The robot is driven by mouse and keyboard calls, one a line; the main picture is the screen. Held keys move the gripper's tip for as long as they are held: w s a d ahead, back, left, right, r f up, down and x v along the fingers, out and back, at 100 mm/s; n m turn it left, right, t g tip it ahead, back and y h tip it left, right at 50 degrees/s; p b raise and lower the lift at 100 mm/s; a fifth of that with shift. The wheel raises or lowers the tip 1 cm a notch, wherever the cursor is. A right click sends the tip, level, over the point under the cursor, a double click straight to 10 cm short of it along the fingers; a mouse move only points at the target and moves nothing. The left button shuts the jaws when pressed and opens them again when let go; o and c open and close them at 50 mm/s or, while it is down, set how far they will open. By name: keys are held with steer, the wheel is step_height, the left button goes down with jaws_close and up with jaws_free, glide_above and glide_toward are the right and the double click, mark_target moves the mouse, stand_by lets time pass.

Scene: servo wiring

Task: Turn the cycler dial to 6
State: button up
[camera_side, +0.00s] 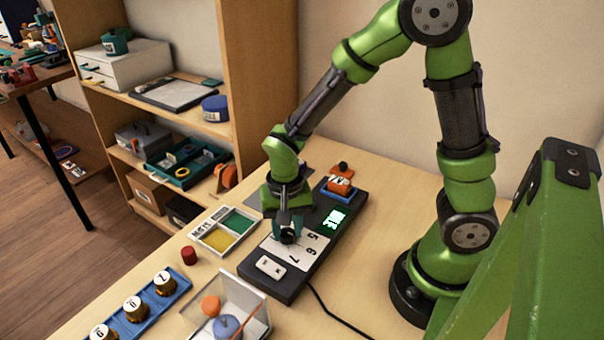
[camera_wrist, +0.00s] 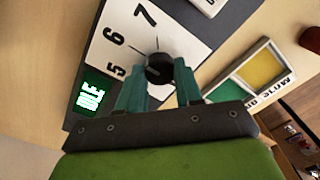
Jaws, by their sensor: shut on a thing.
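The cycler (camera_side: 281,287) is a dark box on the table with a white dial face marked 5, 6 and 7. Its black dial knob (camera_wrist: 159,69) sits on the white face (camera_wrist: 118,32) in the wrist view. My gripper (camera_wrist: 160,80) is shut on the knob, with teal fingers on both sides of it. In the side view my gripper (camera_side: 288,234) reaches down onto the dial and partly hides the knob. A dark pointer line on the face runs near the knob; which number the knob points to is unclear. A green lit display (camera_side: 335,221) shows on the box.
A tray with yellow and green compartments (camera_side: 222,232) lies left of the cycler. A red cylinder (camera_side: 188,255), a clear box with orange and blue items (camera_side: 262,300) and a blue rack of numbered bottles (camera_side: 150,310) stand nearby. An orange part (camera_side: 341,180) sits at the cycler's far end.

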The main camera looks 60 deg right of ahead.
mark_target(286, 232)
stand_by(0.3)
steer(key=o, duration=1)
steer(key=shift+o, duration=0.2)
step_height(286, 232, up, 17)
steer(key=s+d+r+n+t+y, duration=0.2)
steer(key=s+r+n+t, duration=0.1)
steer(key=s+n+t, duration=0.2)
steer(key=shift+s+d+r+t, duration=0.2)
steer(key=shift+s+r+t, duration=0.15)
steer(key=shift+s+t, duration=0.7)
